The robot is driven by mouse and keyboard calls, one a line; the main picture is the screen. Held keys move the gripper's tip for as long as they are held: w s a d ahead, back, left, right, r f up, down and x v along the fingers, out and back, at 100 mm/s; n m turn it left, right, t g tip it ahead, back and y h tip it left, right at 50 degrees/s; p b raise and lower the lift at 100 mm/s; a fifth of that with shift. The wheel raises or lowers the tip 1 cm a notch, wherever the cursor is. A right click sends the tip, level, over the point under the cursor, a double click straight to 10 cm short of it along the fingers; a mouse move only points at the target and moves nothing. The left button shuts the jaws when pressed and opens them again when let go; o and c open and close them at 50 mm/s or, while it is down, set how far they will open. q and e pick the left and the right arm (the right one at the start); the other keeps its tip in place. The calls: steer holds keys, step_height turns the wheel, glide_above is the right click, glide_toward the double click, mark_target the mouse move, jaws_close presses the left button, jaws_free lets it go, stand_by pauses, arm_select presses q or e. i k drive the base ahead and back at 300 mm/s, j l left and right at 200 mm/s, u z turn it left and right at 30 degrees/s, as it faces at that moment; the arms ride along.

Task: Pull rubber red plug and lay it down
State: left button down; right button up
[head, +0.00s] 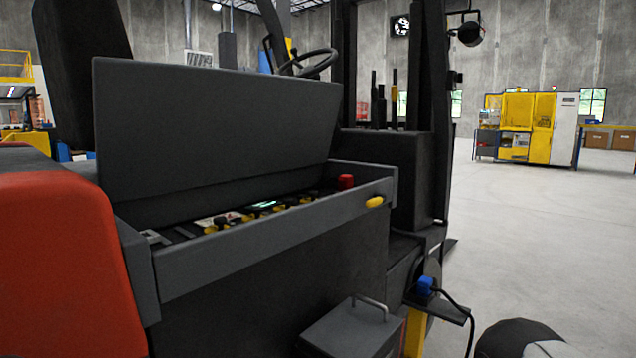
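A small red piece (346,182), which looks like the red plug, sits upright at the right end of a long open grey compartment (272,237) on the side of a forklift. Its lower part is hidden by the compartment's front wall. Neither of my grippers shows. A dark and white rounded part at the bottom right edge may be one of my arm links.
A raised dark lid (215,125) stands behind the compartment. Below are a grey box (352,330) with a handle and a blue connector (425,285) with black cable. Open floor (560,240) lies right.

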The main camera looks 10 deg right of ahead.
mark_target(344, 182)
steer(key=i+l+u, duration=0.2)
steer(key=l+u, duration=0.3)
steer(key=l, duration=0.2)
steer(key=i+l+u, duration=0.15)
steer(key=l+u, duration=0.3)
steer(key=l, duration=0.25)
steer(key=l+u, duration=0.5)
steer(key=l, duration=0.25)
